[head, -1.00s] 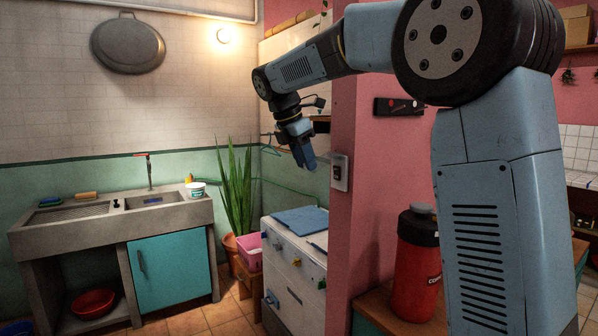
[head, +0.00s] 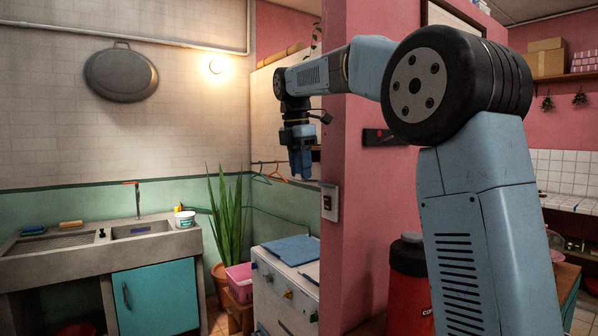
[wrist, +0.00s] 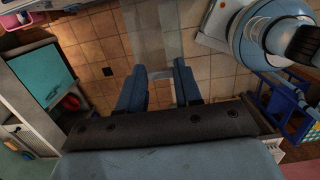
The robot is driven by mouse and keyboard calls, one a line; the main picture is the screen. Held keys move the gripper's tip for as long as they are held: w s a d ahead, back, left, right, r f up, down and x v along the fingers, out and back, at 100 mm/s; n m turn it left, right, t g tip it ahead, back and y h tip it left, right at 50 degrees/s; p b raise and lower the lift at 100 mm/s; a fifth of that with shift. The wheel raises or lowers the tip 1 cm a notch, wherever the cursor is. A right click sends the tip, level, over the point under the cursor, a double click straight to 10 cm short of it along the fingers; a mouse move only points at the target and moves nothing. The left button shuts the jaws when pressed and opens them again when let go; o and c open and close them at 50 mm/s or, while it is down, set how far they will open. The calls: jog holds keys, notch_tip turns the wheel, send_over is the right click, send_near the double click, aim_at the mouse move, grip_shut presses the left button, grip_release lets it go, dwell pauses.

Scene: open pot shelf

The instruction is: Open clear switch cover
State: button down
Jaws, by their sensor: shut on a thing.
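The switch (head: 330,202) is a small pale plate with a dark middle on the edge of the pink pillar in the head view. My gripper (head: 301,176) points down, above and to the left of it. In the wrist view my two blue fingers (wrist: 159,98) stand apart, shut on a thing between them. A pale see-through strip (wrist: 158,38) shows between and beyond the fingertips, which looks like the clear switch cover. Its edges are faint, and its hinge and exact angle cannot be made out. The cover is too small to see in the head view.
The pink pillar (head: 375,220) stands close to the right of my gripper. A white cabinet with a blue board (head: 288,249) is below. A red bottle (head: 408,285) stands in front of the pillar. Hangers (head: 268,172) hang behind. The air left of my gripper is free.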

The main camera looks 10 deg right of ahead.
jog(key=shift+w+d, duration=0.1)
jog(key=shift+d, duration=0.2)
jog(key=c, duration=1.1)
grip_release()
jog(key=shift+w+d, duration=0.1)
jog(key=o, duration=0.3)
jog(key=shift+a, duration=0.2)
jog(key=shift+o, duration=0.2)
notch_tip(320, 180, up, 13)
jog(key=a, duration=0.1)
jog(key=shift+s+a+r, duration=0.2)
jog(key=shift+s, duration=0.15)
